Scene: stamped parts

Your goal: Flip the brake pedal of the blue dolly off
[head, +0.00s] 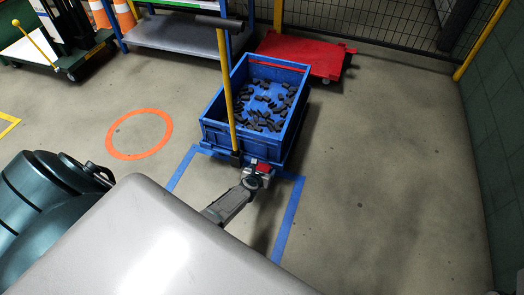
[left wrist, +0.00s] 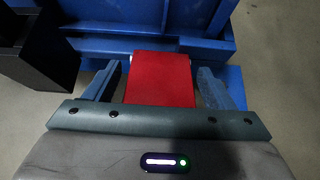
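The blue dolly (head: 207,150) stands on the floor under a blue crate (head: 216,133) of dark stamped parts. The red brake pedal (head: 263,168) sticks out at its near side. My left gripper (head: 256,177) is at the pedal. In the left wrist view the red pedal (left wrist: 160,78) lies between the two fingers of my left gripper (left wrist: 158,88), which are open with a narrow gap on each side. Whether the fingertips are above or level with the pedal is hard to tell. My right gripper is not in view.
A yellow upright pole (head: 227,85) rises at the dolly's near side, left of the pedal. A red dolly (head: 297,52) stands behind, by the mesh fence. Blue tape (head: 289,215) marks the floor. Open floor lies to the right (head: 390,170).

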